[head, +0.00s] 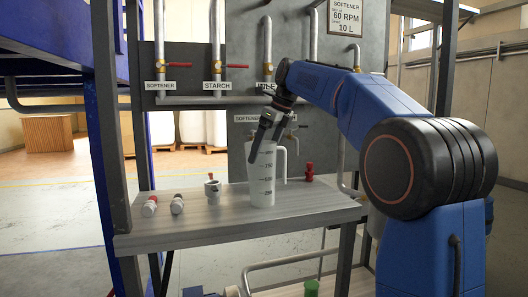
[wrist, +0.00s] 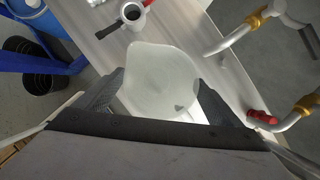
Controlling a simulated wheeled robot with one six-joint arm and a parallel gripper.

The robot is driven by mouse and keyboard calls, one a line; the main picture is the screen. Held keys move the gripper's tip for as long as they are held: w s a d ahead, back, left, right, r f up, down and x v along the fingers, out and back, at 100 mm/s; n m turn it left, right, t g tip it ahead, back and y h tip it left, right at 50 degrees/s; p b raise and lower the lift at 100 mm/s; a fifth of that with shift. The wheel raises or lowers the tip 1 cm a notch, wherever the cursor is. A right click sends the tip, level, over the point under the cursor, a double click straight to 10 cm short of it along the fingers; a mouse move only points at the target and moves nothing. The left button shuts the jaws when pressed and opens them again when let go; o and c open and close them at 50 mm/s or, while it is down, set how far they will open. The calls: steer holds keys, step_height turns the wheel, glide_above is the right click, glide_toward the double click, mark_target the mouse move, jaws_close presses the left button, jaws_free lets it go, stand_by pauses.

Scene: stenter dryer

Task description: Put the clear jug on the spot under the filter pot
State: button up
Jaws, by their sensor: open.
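The clear jug (head: 262,178), a tall translucent vessel with printed marks and a side handle, stands upright on the table under the pipes. My gripper (head: 263,128) is at its top, pointing down. In the wrist view the pale jug (wrist: 160,70) shows between the two open fingers of my gripper (wrist: 163,92). I cannot tell whether either finger touches it. I cannot clearly make out the filter pot or the spot under it.
Pipes and valves (head: 216,67) line the panel behind. The table's front left is clear.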

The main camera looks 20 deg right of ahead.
steer(key=v, duration=1.2)
